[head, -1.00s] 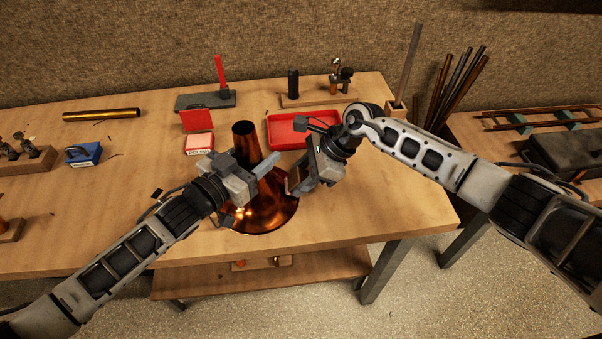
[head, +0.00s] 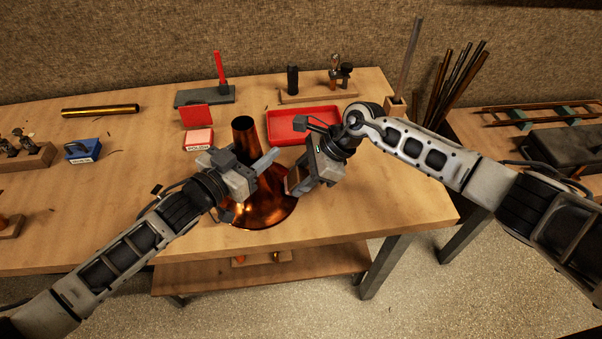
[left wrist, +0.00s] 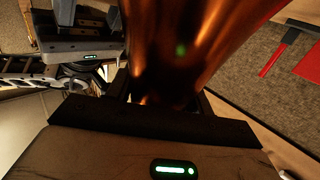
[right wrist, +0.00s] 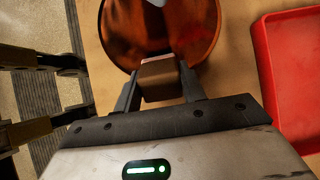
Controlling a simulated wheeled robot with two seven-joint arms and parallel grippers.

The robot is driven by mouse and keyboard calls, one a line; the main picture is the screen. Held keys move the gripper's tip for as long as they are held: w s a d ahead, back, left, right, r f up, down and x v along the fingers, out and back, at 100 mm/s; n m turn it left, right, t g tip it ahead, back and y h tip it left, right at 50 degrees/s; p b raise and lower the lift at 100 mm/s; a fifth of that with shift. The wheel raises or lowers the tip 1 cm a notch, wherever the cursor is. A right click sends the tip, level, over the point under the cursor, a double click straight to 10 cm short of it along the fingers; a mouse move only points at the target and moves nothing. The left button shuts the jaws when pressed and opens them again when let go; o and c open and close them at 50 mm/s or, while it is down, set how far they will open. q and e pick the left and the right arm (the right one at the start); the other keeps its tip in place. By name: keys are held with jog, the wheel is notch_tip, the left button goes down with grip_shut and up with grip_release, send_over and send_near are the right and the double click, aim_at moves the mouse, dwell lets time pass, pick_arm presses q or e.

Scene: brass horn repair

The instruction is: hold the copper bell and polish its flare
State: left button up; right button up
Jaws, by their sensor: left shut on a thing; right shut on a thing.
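The copper bell (head: 268,211) stands on the workbench with its wide flare down and its narrow neck up. My left gripper (head: 264,163) is shut on the bell's narrower part, and the left wrist view shows the copper wall (left wrist: 185,45) between its fingers. My right gripper (head: 296,183) is shut on a small brown block (right wrist: 158,80). In the right wrist view the block overlaps the near edge of the flare (right wrist: 120,35); whether it touches is hard to tell. The gripper covers part of the flare in the head view.
A red tray (head: 303,124) lies behind my right gripper. A polish box (head: 198,139) with a red lid stands left of the neck. A blue box (head: 82,151) and a brass tube (head: 100,111) lie farther left. The bench front right is clear.

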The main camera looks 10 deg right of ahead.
jog(key=shift+s+a, duration=0.1)
jog(key=shift+s, duration=0.25)
jog(key=shift+s, duration=0.35)
jog(key=shift+w, duration=0.15)
dwell(0.3)
jog(key=shift+w, duration=0.3)
dwell(0.3)
jog(key=shift+w, duration=0.35)
jog(key=shift+w, duration=0.2)
jog(key=shift+w, duration=0.25)
jog(key=shift+w, duration=0.1)
dwell(0.3)
